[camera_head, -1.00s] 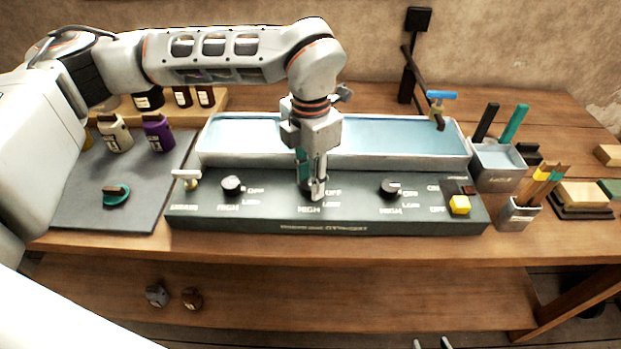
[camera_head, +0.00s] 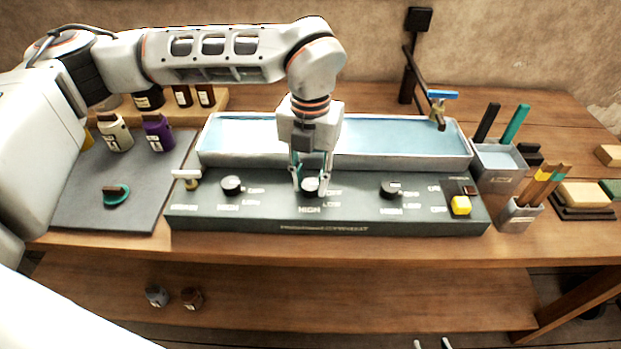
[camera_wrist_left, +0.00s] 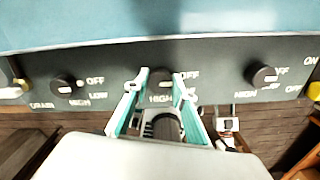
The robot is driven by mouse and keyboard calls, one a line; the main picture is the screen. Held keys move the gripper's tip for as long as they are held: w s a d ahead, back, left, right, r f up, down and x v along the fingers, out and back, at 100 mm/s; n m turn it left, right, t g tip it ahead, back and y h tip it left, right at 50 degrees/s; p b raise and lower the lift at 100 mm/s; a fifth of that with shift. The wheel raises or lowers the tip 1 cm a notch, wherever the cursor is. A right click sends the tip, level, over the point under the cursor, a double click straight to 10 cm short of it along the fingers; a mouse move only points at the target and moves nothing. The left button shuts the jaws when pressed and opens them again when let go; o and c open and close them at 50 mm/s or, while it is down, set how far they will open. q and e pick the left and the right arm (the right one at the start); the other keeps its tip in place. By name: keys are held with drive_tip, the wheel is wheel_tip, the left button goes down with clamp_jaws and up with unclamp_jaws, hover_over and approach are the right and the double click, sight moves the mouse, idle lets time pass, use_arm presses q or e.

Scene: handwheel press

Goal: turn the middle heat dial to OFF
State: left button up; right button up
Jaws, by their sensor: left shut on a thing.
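The middle heat dial (camera_head: 311,186) is a round black knob on the dark panel of the press, with OFF, LOW and HIGH printed around it. It also shows in the left wrist view (camera_wrist_left: 161,77). My left gripper (camera_head: 311,190) points down at it from above. Its two fingers (camera_wrist_left: 158,82) stand on either side of the knob, shut on it. The fingers partly cover the dial, and I cannot tell exactly where its mark points. Two pale tips of my right gripper (camera_head: 432,344) show apart at the bottom edge, away from the panel.
Similar dials stand left (camera_head: 231,185) and right (camera_head: 390,189) on the panel. A drain handle (camera_head: 186,178) is at its left end and a yellow switch (camera_head: 460,205) at its right. A water trough (camera_head: 400,157) lies behind. The wooden table front (camera_head: 300,247) is clear.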

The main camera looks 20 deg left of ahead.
sight(310, 183)
idle(0.5)
use_arm(q)
drive_tip(key=o, duration=1.1)
wheel_tip(310, 183, up, 12)
drive_tip(key=shift+r, duration=0.1)
